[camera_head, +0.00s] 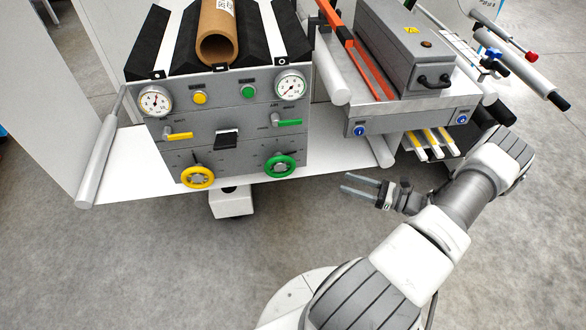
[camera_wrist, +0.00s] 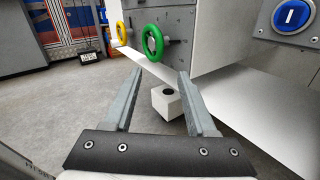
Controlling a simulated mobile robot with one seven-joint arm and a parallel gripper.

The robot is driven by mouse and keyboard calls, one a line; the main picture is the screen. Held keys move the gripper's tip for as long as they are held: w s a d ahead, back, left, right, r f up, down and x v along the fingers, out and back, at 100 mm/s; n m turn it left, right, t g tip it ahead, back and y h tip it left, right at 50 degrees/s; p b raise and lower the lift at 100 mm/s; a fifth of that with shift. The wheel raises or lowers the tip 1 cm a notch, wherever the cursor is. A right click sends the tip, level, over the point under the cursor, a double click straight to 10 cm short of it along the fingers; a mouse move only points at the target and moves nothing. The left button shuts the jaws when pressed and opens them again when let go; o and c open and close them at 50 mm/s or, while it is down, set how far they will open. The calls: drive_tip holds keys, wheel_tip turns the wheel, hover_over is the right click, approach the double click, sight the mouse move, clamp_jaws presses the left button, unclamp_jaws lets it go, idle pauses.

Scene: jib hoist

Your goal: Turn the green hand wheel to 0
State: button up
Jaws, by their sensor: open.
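The green hand wheel (camera_head: 280,167) is on the lower right of the grey control panel (camera_head: 236,145). In the wrist view the green hand wheel (camera_wrist: 152,42) shows at an angle, beyond my fingertips. A scale lies above it, but its numbers are too small to read. My gripper (camera_head: 345,184) is to the right of the wheel and slightly lower, apart from it. In the wrist view my gripper (camera_wrist: 160,75) is open, with nothing between its fingers.
A yellow hand wheel (camera_head: 197,176) is left of the green one. Green (camera_head: 289,122) and yellow (camera_head: 180,135) levers and two gauges sit above. A grey box (camera_head: 404,50) stands on the right unit. Open floor lies before the panel.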

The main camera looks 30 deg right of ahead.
drive_tip(key=b, duration=0.3)
approach(279, 163)
drive_tip(key=w, duration=0.1)
drive_tip(key=w+a+f, duration=0.1)
drive_tip(key=w, duration=0.3)
drive_tip(key=shift+w+a+f, duration=0.1)
drive_tip(key=shift+a+f, duration=0.05)
drive_tip(key=shift+a, duration=0.2)
drive_tip(key=shift+c, duration=0.2)
clamp_jaws()
